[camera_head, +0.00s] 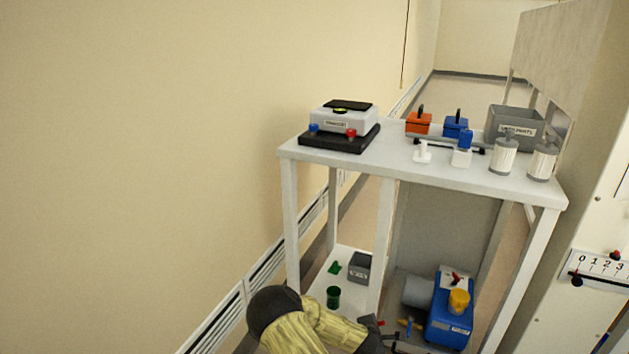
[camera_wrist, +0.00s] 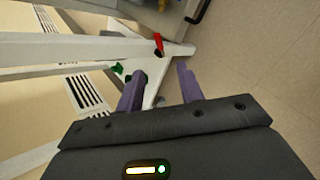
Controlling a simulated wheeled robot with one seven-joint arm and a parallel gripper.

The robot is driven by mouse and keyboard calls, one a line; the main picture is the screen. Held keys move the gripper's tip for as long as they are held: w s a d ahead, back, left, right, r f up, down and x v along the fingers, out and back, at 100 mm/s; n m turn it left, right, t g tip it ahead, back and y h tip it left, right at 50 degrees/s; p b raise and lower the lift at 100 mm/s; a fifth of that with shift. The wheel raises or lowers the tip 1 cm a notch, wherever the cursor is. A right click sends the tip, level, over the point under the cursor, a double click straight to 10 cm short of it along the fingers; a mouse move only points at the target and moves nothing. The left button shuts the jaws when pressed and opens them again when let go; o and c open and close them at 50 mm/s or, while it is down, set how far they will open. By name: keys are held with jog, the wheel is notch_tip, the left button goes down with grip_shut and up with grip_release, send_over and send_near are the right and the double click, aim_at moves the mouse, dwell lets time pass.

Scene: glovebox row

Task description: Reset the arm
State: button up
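My gripper (camera_wrist: 160,74) shows in the wrist view with its two purple fingers apart and nothing between them. Beyond the fingertips are a white frame leg and a small red part (camera_wrist: 158,44); the fingers do not appear to touch either. In the head view my arm, with a dark joint and a yellowish cover, reaches in from the bottom edge in front of the lower shelf. Its dark end is beside the lower shelf of the white bench, and the fingers cannot be made out there.
The white bench (camera_head: 390,167) carries a levelling device (camera_head: 343,119), orange (camera_head: 418,123) and blue (camera_head: 455,127) boxes, a grey bin (camera_head: 514,127) and white canisters (camera_head: 504,155). Below are a green cup (camera_head: 333,297), a small grey bin (camera_head: 360,267) and a blue pump-like machine (camera_head: 449,315). A wall stands left.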

jog(key=s+a+r+m+g+y, duration=0.2)
jog(key=s+a+r+m+g, duration=0.1)
jog(key=s+r+m, duration=0.9)
jog(key=s+a+r+m+g+y, duration=0.2)
jog(key=s+a+r+m, duration=0.35)
jog(key=s+r, duration=1)
notch_tip(320, 180, up, 35)
jog(key=d+m+p, duration=0.1)
jog(key=d+p, duration=0.1)
jog(key=p, duration=3.3)
jog(key=shift+w, duration=0.45)
jog(key=shift+f+m, duration=0.1)
jog(key=shift+m, duration=0.15)
jog(key=shift+c, duration=0.4)
jog(key=shift+a, duration=0.2)
